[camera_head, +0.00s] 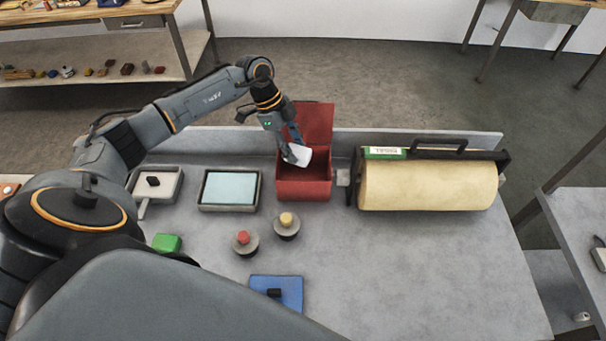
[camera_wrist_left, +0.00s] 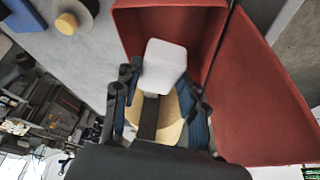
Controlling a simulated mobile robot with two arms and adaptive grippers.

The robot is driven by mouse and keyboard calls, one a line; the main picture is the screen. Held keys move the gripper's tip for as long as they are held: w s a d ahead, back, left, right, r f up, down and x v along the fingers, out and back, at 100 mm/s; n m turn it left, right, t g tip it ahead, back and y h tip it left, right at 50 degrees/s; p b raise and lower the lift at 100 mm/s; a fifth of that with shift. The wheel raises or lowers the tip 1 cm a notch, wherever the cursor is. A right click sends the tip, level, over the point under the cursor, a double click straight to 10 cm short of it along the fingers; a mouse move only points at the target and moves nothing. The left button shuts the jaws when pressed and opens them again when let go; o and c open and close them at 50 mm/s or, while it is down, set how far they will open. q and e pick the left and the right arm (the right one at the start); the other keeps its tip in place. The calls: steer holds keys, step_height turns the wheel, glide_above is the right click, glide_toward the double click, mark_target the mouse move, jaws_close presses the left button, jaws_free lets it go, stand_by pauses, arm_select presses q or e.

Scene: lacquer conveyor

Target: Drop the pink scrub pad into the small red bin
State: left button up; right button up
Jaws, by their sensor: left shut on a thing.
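The small red bin (camera_head: 304,187) stands at the back middle of the grey table with its lid (camera_head: 315,120) tilted open behind it. It also shows in the wrist view (camera_wrist_left: 213,35). My left gripper (camera_head: 289,154) is over the bin's opening and shut on a pale pad (camera_head: 301,155). The pad looks whitish rather than pink and sticks out from the fingertips; the wrist view shows it (camera_wrist_left: 165,66) in front of the bin's interior. I cannot tell whether it touches the bin. No other scrub pad shows. My right gripper is out of view.
A large beige roll (camera_head: 428,186) in a black holder stands right of the bin. Left of it are a pale-blue pad tray (camera_head: 229,188) and a grey tray (camera_head: 168,172). Red (camera_head: 243,238) and yellow (camera_head: 286,220) knobs stand in front. The table's front right is clear.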

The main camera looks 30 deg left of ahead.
arm_select(q)
steer(key=o, duration=1.1)
steer(key=v, duration=1.2)
